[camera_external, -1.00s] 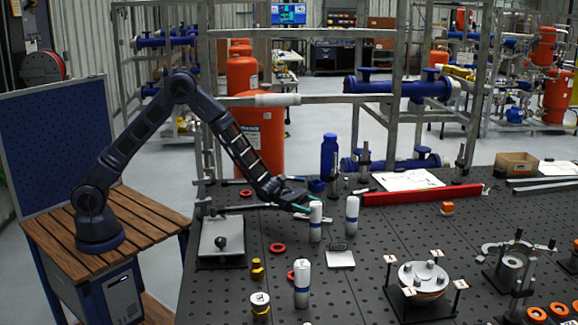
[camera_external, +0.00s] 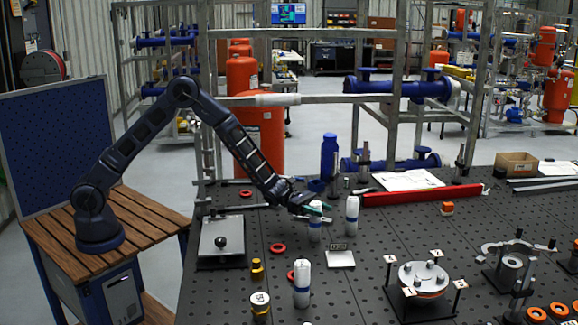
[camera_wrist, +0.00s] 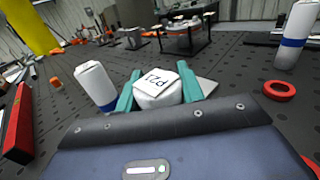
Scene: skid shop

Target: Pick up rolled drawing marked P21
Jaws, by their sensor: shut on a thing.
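The rolled drawing marked P21 (camera_wrist: 157,89) is a white upright roll with a blue band. In the wrist view its label faces me between my teal fingers.
A similar white roll (camera_external: 352,216) stands close on the right. Another (camera_external: 302,284) stands nearer the front. A small white plate with a sign (camera_external: 341,259) lies beside the held roll. A blue bottle (camera_external: 329,156) and a red bar (camera_external: 422,195) are behind.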

